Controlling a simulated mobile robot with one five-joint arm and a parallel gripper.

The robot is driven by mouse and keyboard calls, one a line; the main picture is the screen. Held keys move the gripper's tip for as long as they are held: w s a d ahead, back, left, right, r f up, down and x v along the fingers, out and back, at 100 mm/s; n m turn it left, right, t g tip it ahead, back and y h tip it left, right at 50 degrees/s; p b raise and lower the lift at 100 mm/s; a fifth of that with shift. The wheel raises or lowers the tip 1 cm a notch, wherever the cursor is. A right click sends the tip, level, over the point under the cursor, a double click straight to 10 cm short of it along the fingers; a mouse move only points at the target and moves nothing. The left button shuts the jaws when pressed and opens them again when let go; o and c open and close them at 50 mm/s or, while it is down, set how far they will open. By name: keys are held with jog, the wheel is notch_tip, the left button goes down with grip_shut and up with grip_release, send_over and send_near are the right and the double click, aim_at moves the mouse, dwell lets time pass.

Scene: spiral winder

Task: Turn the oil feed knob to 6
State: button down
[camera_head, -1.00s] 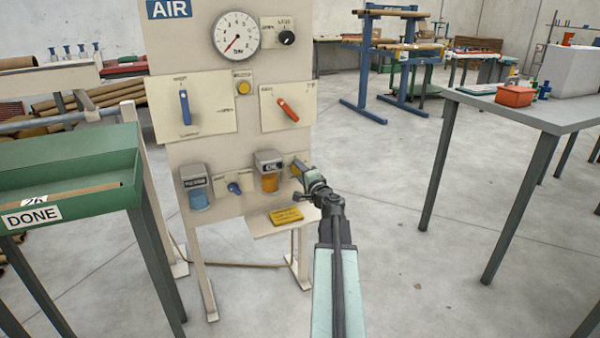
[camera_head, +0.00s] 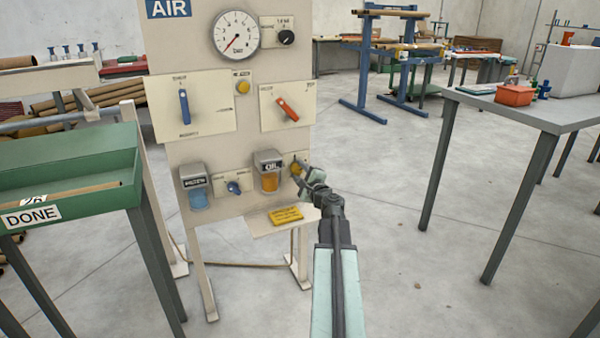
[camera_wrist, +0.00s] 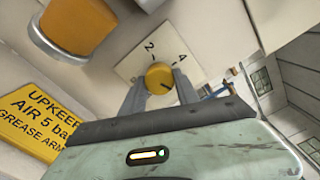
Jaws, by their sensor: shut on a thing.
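The oil feed knob (camera_wrist: 158,76) is a round yellow knob on a pale plate (camera_wrist: 138,62) at the panel's lower right. In the wrist view the numbers 2 and 4 show on the plate; the rest of the scale is hidden. A small dark mark shows on the knob's lower right side. My gripper (camera_wrist: 160,86) is shut on the knob, one finger on each side. In the head view the knob (camera_head: 296,169) shows just past my gripper (camera_head: 302,174), partly covered.
The OIL bowl (camera_head: 269,182) with amber fluid sits just left of the knob. A yellow notice (camera_head: 286,215) lies on a small shelf below. A blue knob (camera_head: 233,187) and a blue bowl (camera_head: 197,199) are farther left.

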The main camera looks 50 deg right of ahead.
dwell(0.3)
jog(key=c, duration=0.9)
grip_release()
jog(key=shift+s, duration=0.1)
jog(key=v, duration=0.7)
jog(key=shift+s+a, duration=0.15)
jog(key=shift+s, duration=0.15)
